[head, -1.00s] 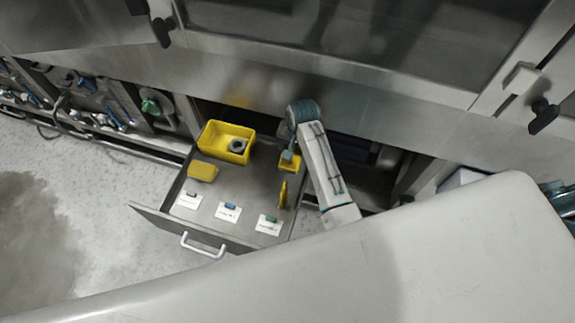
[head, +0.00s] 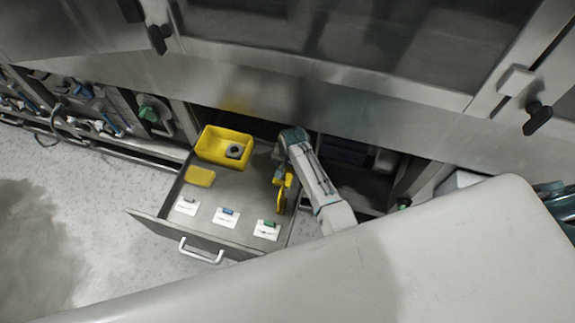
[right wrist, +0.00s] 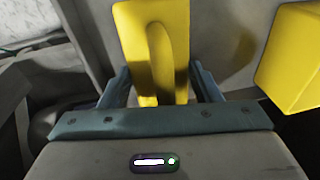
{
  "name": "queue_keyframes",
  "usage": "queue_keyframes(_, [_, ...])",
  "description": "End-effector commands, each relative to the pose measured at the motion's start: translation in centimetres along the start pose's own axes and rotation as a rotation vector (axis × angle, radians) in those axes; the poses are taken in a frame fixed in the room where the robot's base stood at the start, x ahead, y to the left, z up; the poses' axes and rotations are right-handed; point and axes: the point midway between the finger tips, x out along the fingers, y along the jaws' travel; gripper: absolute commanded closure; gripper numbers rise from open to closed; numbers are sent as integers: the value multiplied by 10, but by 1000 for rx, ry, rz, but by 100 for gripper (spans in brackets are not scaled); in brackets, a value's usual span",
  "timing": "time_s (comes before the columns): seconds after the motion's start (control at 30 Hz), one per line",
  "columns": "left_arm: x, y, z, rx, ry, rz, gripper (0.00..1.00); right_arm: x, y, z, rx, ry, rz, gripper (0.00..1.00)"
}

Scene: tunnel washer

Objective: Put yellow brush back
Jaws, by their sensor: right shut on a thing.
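The yellow brush (head: 281,202) is at the right side of an open drawer (head: 232,197). My right gripper (head: 281,182) reaches down into the drawer from the right and is shut on the brush. In the right wrist view, the yellow brush (right wrist: 156,50) sits between the two teal fingers (right wrist: 160,90). Its lower end is hidden, and I cannot tell whether it touches the drawer floor. My left gripper is not in view.
A yellow bin (head: 224,147) holding a grey round part stands at the drawer's back left, with a flat yellow block (head: 201,177) before it. Several white cards lie near the drawer front. Another yellow piece (right wrist: 291,58) is close beside the brush in the right wrist view.

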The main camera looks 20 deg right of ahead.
Motion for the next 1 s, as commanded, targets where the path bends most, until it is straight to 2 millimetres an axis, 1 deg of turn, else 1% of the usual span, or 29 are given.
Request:
queue_keyframes(0.23, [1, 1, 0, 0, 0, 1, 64, 2, 0, 0, 0, 0, 0, 64])
queue_keyframes(0.27, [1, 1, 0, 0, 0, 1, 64, 3, 1, 0, 0, 0, 1, 41])
queue_keyframes(0.3, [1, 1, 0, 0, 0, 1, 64, 2, 0, 0, 0, 0, 1, 33])
queue_keyframes(0.37, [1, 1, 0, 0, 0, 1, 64, 2, 1, 0, 0, 0, 1, 21])
queue_keyframes(0.63, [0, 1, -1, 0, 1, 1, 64, 2, 0, 0, 0, 0, 1, 21])
queue_keyframes(0.77, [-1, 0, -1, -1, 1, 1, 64, -6, 0, 0, 0, 0, 0, 21])
queue_keyframes(0.87, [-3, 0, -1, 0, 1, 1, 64, -19, 0, 0, 0, 0, 0, 21])
queue_keyframes(1.0, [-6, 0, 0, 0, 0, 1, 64, -47, -1, -1, 1, 2, -2, 21])
